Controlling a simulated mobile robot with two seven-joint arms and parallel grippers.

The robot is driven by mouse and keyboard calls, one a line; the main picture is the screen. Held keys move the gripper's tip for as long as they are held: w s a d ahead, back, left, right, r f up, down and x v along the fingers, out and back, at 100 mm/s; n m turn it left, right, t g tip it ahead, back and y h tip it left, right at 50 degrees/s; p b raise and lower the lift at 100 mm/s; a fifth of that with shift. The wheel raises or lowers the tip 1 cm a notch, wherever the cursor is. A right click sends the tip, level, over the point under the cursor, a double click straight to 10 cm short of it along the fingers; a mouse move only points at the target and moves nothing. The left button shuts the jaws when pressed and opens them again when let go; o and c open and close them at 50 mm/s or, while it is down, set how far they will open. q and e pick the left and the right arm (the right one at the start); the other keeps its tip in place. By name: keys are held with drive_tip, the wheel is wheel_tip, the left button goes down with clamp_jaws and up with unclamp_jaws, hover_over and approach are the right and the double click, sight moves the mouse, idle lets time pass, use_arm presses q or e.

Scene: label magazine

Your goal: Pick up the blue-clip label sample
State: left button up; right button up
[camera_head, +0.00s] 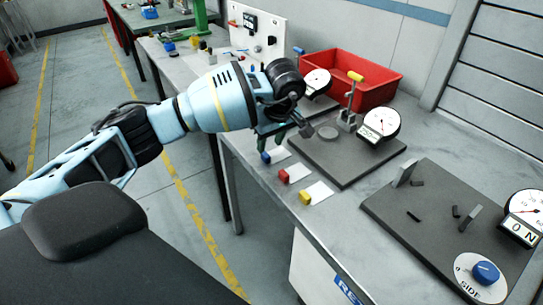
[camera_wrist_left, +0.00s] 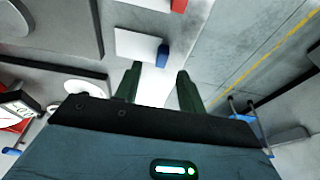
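The blue-clip label sample is a white card (camera_head: 279,154) with a blue clip (camera_head: 265,157) at its left end, lying on the grey table near its front edge. In the left wrist view its blue clip (camera_wrist_left: 162,55) and card (camera_wrist_left: 138,44) show just beyond the fingertips. My left gripper (camera_head: 290,134) is above and slightly behind the sample in the head view. In the left wrist view its two dark green fingers (camera_wrist_left: 158,72) stand apart, and neither touches the clip. A pale patch between them is unclear. My right gripper is not in view.
Red-clip (camera_head: 284,176) and yellow-clip (camera_head: 305,198) samples lie in a row nearer the camera. A dark plate (camera_head: 340,165) with a dial gauge (camera_head: 382,122) stands close on the right. Behind are a red bin (camera_head: 385,84) and another dial gauge (camera_head: 317,82).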

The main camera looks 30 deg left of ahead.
sight(266, 155)
use_arm(q)
drive_tip(key=shift+x, duration=2.5)
drive_tip(key=shift+s+a, duration=0.15)
drive_tip(key=shift+c, duration=0.3)
clamp_jaws()
